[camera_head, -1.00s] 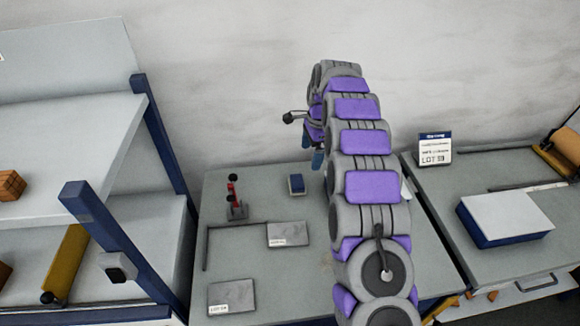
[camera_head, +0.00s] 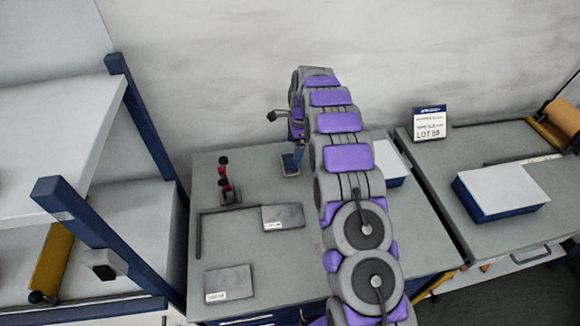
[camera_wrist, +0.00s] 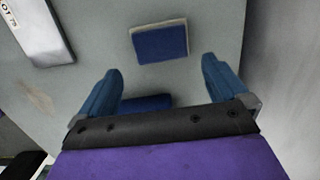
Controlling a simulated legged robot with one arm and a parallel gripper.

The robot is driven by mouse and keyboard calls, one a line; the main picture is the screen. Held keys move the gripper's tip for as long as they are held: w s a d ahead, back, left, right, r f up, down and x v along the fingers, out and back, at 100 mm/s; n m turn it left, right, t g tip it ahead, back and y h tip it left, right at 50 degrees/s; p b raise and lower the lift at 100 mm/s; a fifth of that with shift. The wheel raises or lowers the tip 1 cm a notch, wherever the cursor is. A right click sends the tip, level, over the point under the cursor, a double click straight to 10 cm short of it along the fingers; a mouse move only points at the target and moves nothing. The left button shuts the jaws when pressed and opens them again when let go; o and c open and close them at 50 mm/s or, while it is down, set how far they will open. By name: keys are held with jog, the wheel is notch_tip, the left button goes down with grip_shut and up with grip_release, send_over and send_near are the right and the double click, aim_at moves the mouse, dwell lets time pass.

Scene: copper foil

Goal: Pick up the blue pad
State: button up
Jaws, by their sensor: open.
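The blue pad (camera_wrist: 160,43) lies flat on the grey table, with a pale edge along its right and far sides in the wrist view. In the head view the pad (camera_head: 289,168) is partly hidden by my gripper (camera_head: 296,158), which hangs over the back of the table. In the wrist view my gripper (camera_wrist: 163,85) has its two blue fingers spread wide, with nothing held between them. The pad lies just beyond the fingertips, roughly centred between them.
Two grey labelled foil sheets (camera_head: 283,217) (camera_head: 229,282) lie on the table. A red-and-black tool (camera_head: 227,182) stands left of the pad. A white-topped block (camera_head: 390,162) is right of my arm. A shelf rack (camera_head: 145,125) stands left.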

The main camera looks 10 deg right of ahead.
aim_at(290, 161)
jog(key=f+b, duration=0.1)
jog(key=f, duration=0.2)
jog(key=a+f, duration=0.1)
jog(key=f, duration=0.3)
jog(key=shift+w+a+b, duration=0.15)
jog(key=shift+a+b, duration=0.05)
jog(key=shift+b, duration=0.2)
jog(key=shift+r, duration=0.1)
jog(key=c, duration=0.9)
